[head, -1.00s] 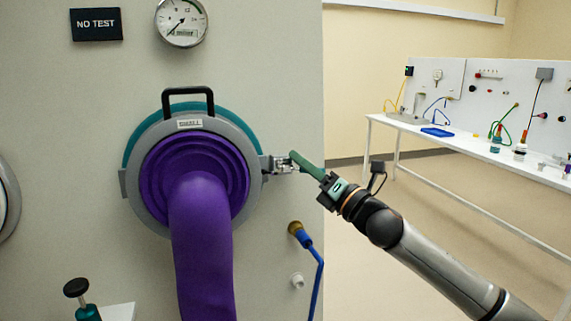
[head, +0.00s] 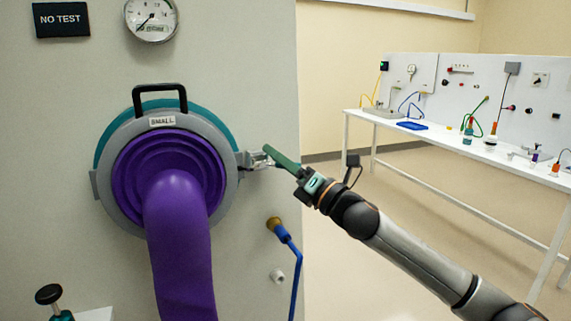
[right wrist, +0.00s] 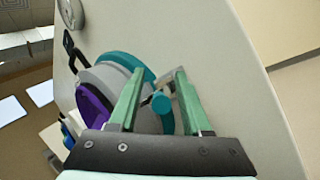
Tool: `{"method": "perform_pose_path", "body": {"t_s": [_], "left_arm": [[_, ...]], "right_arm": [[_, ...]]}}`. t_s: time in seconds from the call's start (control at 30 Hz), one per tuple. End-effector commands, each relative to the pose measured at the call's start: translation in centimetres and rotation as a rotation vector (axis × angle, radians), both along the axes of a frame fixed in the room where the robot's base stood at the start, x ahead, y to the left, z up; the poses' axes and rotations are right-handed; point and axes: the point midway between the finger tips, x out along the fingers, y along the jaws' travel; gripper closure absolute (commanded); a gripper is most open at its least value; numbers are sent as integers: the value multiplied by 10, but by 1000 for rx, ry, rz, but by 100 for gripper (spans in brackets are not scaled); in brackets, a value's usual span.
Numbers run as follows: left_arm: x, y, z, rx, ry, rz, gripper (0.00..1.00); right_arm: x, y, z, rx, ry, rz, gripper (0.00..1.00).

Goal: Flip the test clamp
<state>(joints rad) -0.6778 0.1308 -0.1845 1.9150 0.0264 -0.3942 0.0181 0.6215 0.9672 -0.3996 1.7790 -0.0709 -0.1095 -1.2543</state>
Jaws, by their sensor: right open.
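The test clamp (head: 254,159) is a small metal latch on the right side of the grey port ring (head: 226,150). My right gripper (head: 268,150) has green fingers and is at the clamp. My left gripper is not in view.
A purple glove sleeve (head: 180,235) hangs from the port under a black handle (head: 160,89). A blue hose (head: 295,265) hangs below the clamp. A "NO TEST" sign (head: 61,20) and a gauge (head: 151,17) are above. A white bench (head: 440,142) stands at the right, with open floor before it.

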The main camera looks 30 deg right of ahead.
Motion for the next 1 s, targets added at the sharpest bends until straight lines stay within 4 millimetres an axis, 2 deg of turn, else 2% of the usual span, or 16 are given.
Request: {"method": "perform_pose_path", "body": {"t_s": [0.17,0.5,0.7,1.0], "left_arm": [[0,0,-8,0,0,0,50],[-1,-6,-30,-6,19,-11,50],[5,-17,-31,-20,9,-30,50],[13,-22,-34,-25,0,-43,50]], "right_arm": [[-11,-4,-8,-1,2,-1,52],[-53,-18,-25,-3,4,-3,52],[-73,-24,-31,-2,4,-2,52],[-96,-32,-39,1,5,0,52]]}}
